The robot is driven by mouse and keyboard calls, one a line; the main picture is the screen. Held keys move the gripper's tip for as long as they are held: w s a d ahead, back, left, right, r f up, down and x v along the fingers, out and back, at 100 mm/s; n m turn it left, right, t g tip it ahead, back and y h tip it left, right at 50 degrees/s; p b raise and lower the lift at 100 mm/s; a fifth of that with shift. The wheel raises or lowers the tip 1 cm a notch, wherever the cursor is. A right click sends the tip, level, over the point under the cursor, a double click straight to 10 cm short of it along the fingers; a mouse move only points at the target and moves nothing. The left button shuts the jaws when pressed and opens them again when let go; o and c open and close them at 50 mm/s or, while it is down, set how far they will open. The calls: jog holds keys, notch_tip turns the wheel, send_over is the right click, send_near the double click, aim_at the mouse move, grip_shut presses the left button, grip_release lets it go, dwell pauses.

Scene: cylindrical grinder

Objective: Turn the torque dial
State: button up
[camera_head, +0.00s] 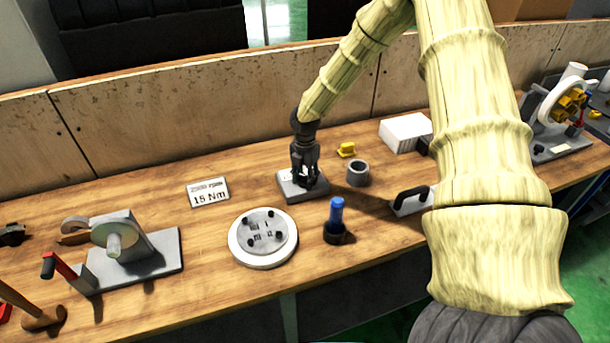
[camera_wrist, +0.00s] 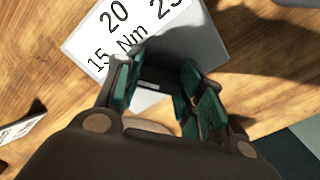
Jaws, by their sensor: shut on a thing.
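The torque dial base (camera_head: 287,185) is a grey block on the wooden bench, below my gripper. In the wrist view its white face (camera_wrist: 101,35) shows the marks 15, 20, part of another number and "Nm". My gripper (camera_head: 305,182) points down over the block, and its fingers (camera_wrist: 163,103) are shut on the dark dial knob (camera_wrist: 155,77) between them. The knob is mostly hidden by the fingers, so I cannot tell which mark it points to. A white card (camera_head: 208,191) reading "15 Nm" lies to the left of the block.
A round white plate (camera_head: 263,238) with black pegs and a blue-handled tool (camera_head: 336,220) stand in front. A grey ring (camera_head: 357,172) and a yellow part (camera_head: 346,149) are close on the right. A grey fixture (camera_head: 140,258) is at left. The wooden back panel rises behind.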

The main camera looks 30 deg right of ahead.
aim_at(305, 176)
jog(key=shift+w+r+n, duration=0.1)
jog(key=shift+n, duration=0.7)
jog(key=o, duration=1)
notch_tip(305, 176, up, 12)
dwell(0.7)
